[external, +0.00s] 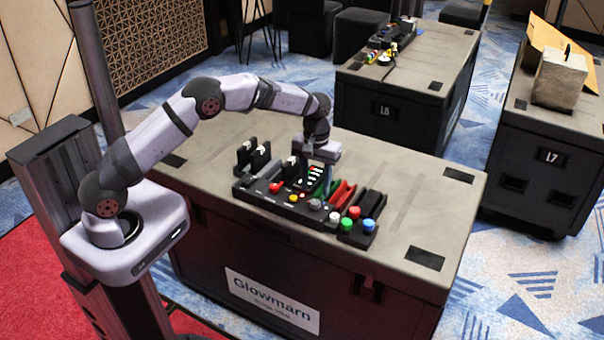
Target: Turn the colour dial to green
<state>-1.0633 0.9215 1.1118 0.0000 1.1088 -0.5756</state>
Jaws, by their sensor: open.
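A black control console (262,197) lies on top of the near case, with small knobs, buttons and raised slots on it. I cannot tell for sure which part is the colour dial or which way it points; a small grey round knob (314,204) sits near the console's front middle. My gripper (327,190) points down over the middle of the console, fingers open, close above or beside a keypad with light keys (315,176). The fingertips are small and partly lost among the console parts, so contact is unclear.
Red, white, green and blue buttons (368,225) stand at the console's front right. Upright black blocks (243,152) are at its left, red and green slotted parts (341,194) right of my gripper. The case top (425,205) is clear at right. Other cases stand behind.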

